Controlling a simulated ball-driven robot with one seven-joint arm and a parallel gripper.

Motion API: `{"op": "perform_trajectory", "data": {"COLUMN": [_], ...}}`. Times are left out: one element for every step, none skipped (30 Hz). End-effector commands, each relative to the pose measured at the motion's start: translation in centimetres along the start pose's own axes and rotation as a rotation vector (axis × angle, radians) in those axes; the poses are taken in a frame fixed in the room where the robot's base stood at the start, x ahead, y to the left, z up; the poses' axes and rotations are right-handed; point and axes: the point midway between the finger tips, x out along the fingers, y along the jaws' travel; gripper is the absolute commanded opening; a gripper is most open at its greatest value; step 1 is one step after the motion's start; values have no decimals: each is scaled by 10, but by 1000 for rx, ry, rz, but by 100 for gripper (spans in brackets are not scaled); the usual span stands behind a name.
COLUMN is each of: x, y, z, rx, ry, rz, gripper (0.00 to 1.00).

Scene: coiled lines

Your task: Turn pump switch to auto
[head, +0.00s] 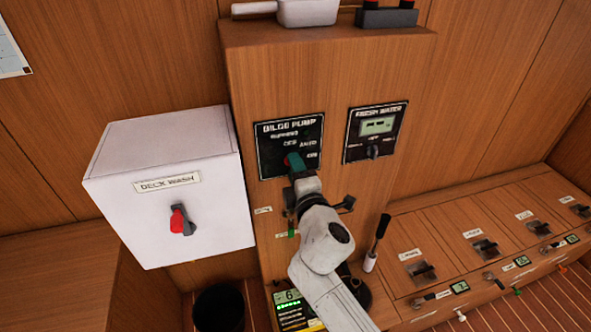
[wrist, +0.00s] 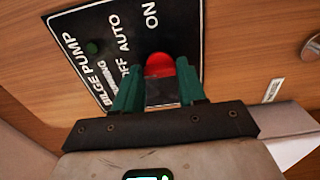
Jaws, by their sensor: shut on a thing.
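The black bilge pump panel (head: 268,135) is on the front of the wooden column, with OFF, AUTO and ON labels. It also fills the upper part of the wrist view (wrist: 92,22). My gripper (head: 293,160) is at the panel's lower middle and covers the switch in the head view. In the wrist view, its teal fingers (wrist: 158,92) are shut around the red pump switch (wrist: 160,65). The switch's rounded red end shows between and beyond the fingers. I cannot tell exactly which label it points to.
A fresh water panel (head: 376,132) is to the right of the bilge panel. A white deck wash box (head: 168,150) with a red switch (head: 179,220) juts out at left. A row of breaker-like switches (head: 487,247) is on the right bench. A black-handled lever (head: 379,235) stands right of my arm.

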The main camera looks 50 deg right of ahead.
Motion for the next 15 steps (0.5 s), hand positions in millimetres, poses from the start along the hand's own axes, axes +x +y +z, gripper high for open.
{"op": "perform_trajectory", "data": {"x": [0,0,0,0,0,0,0,0,0,0,0,0,0,0,0], "y": [-1,-1,-1,-1,-1,-1,-2,-2,-2,-2,-3,-3,-4,-4,-4], "z": [0,0,0,0,0,0,0,0,0,0,0,0,0,0,0], "rx": [0,0,2,5,8,15,22,30,43,54,68,90,108,126,155], "ry": [0,0,0,0,0,0,0,0,0,0,-1,-1,0,0,0], "rz": [-1,-1,-1,-1,-1,-1,-1,-1,-1,-1,-1,-1,-1,-1,0], "gripper": [10,10,10,10,10,10,10,10,10,10,10,10,10,10,10]}}
